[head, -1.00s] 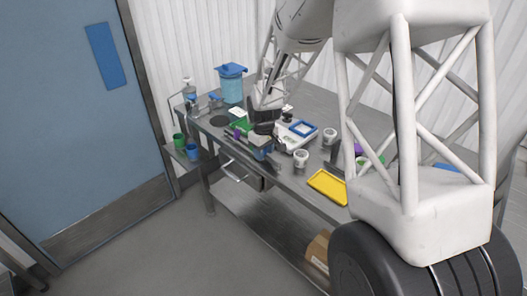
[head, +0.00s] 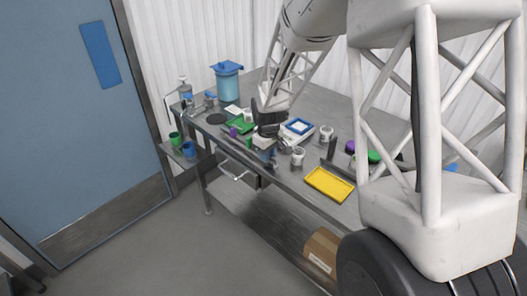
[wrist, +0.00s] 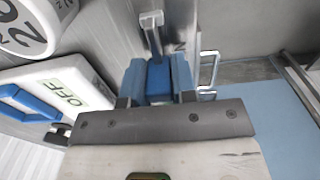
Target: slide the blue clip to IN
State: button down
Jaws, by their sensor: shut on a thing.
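The blue clip (wrist: 158,82) shows in the wrist view as a darker blue block between the two blue fingertips of my gripper (wrist: 158,68). My gripper is shut on it from both sides. A pale square-headed post (wrist: 152,20) stands just beyond the clip. A letter N (wrist: 180,47) shows on the metal beside it; the rest of that marking is hidden. In the head view my gripper (head: 267,157) is low at the table's front edge, and the clip cannot be told apart from the fingertips.
A white scale (head: 298,128) with a blue frame lies right behind my gripper; its display (wrist: 62,94) reads OFF. A white cup (head: 298,153) stands close on the right. A yellow tray (head: 329,184) lies farther right. A metal handle (wrist: 208,70) juts out below the edge.

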jog(key=shift+s+d, duration=0.15)
jog(key=c, duration=0.9)
grip_release()
jog(key=shift+r, duration=3.9)
